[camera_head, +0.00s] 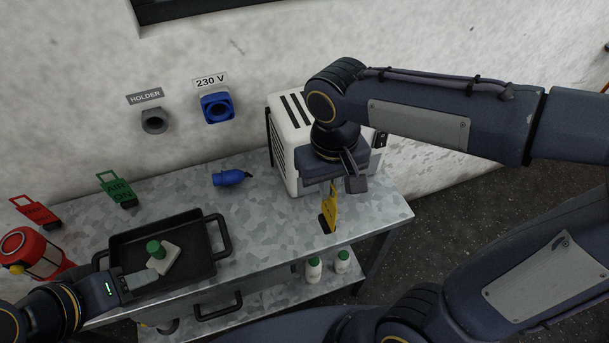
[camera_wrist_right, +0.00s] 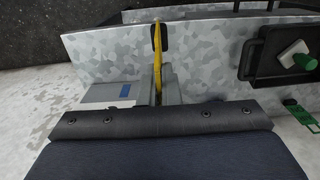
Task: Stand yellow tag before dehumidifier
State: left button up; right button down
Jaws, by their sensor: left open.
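The yellow tag (camera_head: 331,208) has a dark base and is near the front edge of the metal table, in front of the white dehumidifier (camera_head: 284,148). My right gripper (camera_head: 350,178) is above the tag, partly in front of the dehumidifier. In the right wrist view, the yellow tag (camera_wrist_right: 158,62) runs between the close-set fingers of my right gripper (camera_wrist_right: 158,90), which look shut on its upper end. I cannot tell whether the base touches the table. My left gripper (camera_head: 146,280) is open over the black tray, beside a white block with a green knob (camera_head: 156,249).
The black tray (camera_head: 200,222) with handles stands on the left of the table (camera_head: 270,222). White bottles (camera_head: 314,269) are on the lower shelf.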

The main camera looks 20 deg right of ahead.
jog(key=w+d+f+p, duration=0.2)
jog(key=w+d+f, duration=0.7)
jog(key=f, duration=0.4)
jog(key=shift+w+d+p, duration=0.2)
jog(key=shift+d+p, duration=0.1)
jog(key=shift+d, duration=0.4)
jog(key=shift+f, duration=0.1)
jog(key=shift+f, duration=0.15)
jog(key=c, duration=1.6)
grip_release()
jog(key=shift+c, duration=0.2)
